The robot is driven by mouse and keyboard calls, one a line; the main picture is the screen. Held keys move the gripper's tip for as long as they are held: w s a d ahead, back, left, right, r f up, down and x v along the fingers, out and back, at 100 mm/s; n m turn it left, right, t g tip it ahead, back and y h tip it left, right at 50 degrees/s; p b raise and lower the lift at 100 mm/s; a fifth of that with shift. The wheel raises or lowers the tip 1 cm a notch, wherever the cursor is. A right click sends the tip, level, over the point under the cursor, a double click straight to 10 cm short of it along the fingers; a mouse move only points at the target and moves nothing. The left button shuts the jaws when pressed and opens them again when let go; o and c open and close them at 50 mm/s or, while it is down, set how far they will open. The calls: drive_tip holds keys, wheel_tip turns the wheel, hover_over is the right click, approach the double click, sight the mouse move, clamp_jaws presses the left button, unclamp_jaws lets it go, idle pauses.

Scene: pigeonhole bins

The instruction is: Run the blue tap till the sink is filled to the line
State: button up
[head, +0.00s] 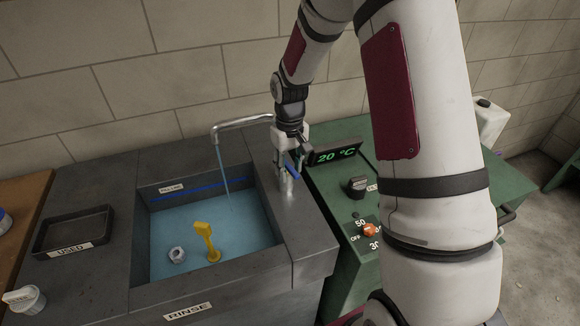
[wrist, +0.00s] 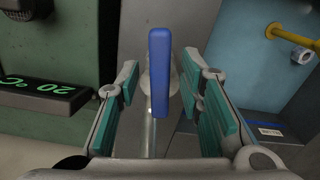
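The blue tap lever (head: 292,170) is on the sink's right rim, by the grey spout (head: 240,123). In the wrist view the lever (wrist: 159,75) stands between the finger pads, with a gap on each side. My gripper (wrist: 161,95) is open around it; in the head view my gripper (head: 288,160) is partly hidden by my arm. A stream of water (head: 222,170) falls from the spout into the sink (head: 140,240). The water (head: 165,235) covers the basin floor, and its surface looks just below the blue line (head: 195,186) on the back wall.
In the sink are a yellow upright piece (head: 206,238) and a metal nut (head: 177,255). A dark tray marked USED (head: 75,230) lies left. Right are a 20 °C display (head: 338,155), a black knob (head: 357,186), an orange knob (head: 370,230) and a white jug (head: 490,122).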

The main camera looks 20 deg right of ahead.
sight(289, 167)
clamp_jaws()
drive_tip(key=shift+a+m, duration=0.15)
drive_tip(key=shift+m, duration=0.95)
unclamp_jaws()
wheel_tip(289, 167, up, 12)
idle(0.4)
